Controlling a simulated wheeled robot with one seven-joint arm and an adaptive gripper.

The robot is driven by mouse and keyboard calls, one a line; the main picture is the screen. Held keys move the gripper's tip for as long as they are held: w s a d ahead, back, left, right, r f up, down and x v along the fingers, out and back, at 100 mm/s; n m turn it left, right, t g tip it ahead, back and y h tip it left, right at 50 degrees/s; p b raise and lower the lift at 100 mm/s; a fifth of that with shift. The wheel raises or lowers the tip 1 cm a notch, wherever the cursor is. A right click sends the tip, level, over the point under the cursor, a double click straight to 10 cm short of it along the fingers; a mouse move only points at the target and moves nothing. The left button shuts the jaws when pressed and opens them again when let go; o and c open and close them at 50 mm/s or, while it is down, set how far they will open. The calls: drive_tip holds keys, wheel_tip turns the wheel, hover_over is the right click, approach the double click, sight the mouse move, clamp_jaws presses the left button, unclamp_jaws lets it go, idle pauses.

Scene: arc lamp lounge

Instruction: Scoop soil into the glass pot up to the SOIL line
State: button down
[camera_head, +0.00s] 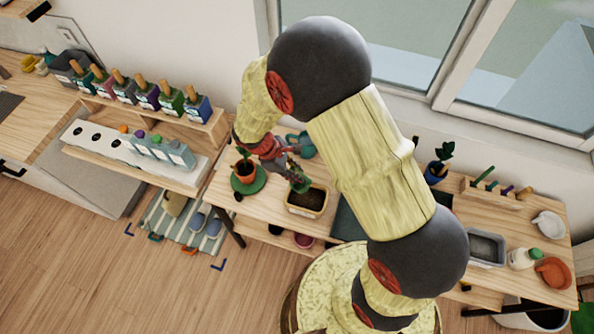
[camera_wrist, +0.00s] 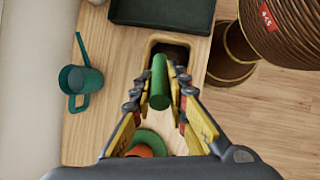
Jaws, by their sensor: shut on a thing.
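My gripper (camera_wrist: 159,90) is shut on the green handle (camera_wrist: 159,78) of a tool, which I take to be the scoop. The tool's far end is hidden, and I cannot tell whether it touches the soil. A tan box of dark soil (camera_wrist: 151,44) lies just beyond the handle in the wrist view. In the head view my gripper (camera_head: 282,162) is just above and behind the soil box (camera_head: 290,208), partly hidden by the arm. I cannot make out the glass pot or its SOIL line in either view.
A potted plant (camera_head: 246,168) on a green saucer stands left of the soil box. A teal watering can (camera_wrist: 80,78) is at the table's back. A dark tray (camera_wrist: 130,12) lies beyond the box.

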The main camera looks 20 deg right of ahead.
drive_tip(key=y+p, duration=0.1)
drive_tip(key=r+y+p, duration=0.1)
drive_tip(key=p, duration=0.1)
drive_tip(key=shift+d+t+y, duration=0.1)
drive_tip(key=shift+t+y, duration=0.2)
drive_tip(key=y+p, duration=0.1)
drive_tip(key=p, duration=0.3)
drive_tip(key=shift+s+r+y+p, duration=0.1)
drive_tip(key=shift+r+y+p, duration=0.1)
drive_tip(key=shift+y+p, duration=0.2)
drive_tip(key=shift+f+t+p, duration=0.15)
drive_tip(key=shift+t+p, duration=0.15)
drive_tip(key=shift+p, duration=0.05)
wheel_tip(320, 180, up, 4)
drive_tip(key=p, duration=0.3)
